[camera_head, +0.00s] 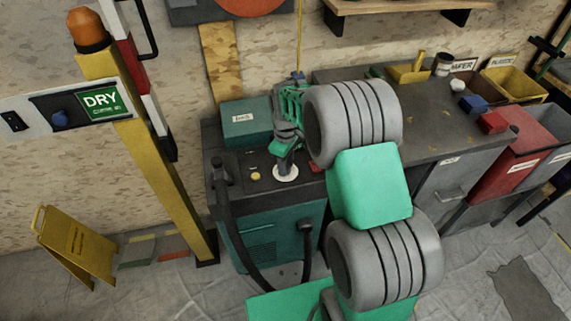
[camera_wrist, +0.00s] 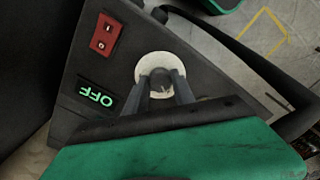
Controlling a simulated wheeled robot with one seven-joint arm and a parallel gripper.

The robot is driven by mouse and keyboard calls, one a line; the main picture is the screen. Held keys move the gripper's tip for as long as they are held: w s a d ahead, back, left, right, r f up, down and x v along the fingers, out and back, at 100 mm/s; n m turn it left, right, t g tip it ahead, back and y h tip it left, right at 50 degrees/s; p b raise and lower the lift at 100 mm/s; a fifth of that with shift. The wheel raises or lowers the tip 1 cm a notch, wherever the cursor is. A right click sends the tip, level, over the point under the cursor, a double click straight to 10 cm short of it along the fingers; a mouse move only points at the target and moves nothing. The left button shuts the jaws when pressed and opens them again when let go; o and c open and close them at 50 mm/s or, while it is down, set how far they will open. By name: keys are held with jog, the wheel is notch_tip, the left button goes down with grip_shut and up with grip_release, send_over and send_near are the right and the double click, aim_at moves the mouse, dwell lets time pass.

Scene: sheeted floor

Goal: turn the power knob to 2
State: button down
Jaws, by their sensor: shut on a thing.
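The power knob sits on a round white dial (camera_head: 286,173) on top of the teal and dark machine (camera_head: 265,235). The dial also shows in the wrist view (camera_wrist: 155,62). My gripper (camera_head: 284,160) points down over the dial, and its two dark fingers (camera_wrist: 161,84) are shut on the knob at its middle. The fingers hide most of the knob, and I cannot read its pointer or any number. A green display (camera_wrist: 98,97) beside the dial reads OFF, upside down in the wrist view. A red switch (camera_wrist: 105,34) is near it.
A teal box (camera_head: 246,124) stands behind the dial. A black hose (camera_head: 232,225) hangs down the machine's front left. A yellow post (camera_head: 150,160) stands to the left. A workbench (camera_head: 440,120) with bins and small blocks is to the right.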

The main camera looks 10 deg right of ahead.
jog(key=shift+m, duration=0.3)
jog(key=m, duration=0.5)
jog(key=shift+b, duration=0.4)
jog(key=m, duration=0.6)
dwell(0.4)
jog(key=c, duration=1.1)
grip_release()
jog(key=shift+o, duration=0.2)
jog(key=shift+r, duration=0.1)
notch_tip(320, 180, up, 8)
jog(key=shift+f+b, duration=0.15)
jog(key=shift+b, duration=0.25)
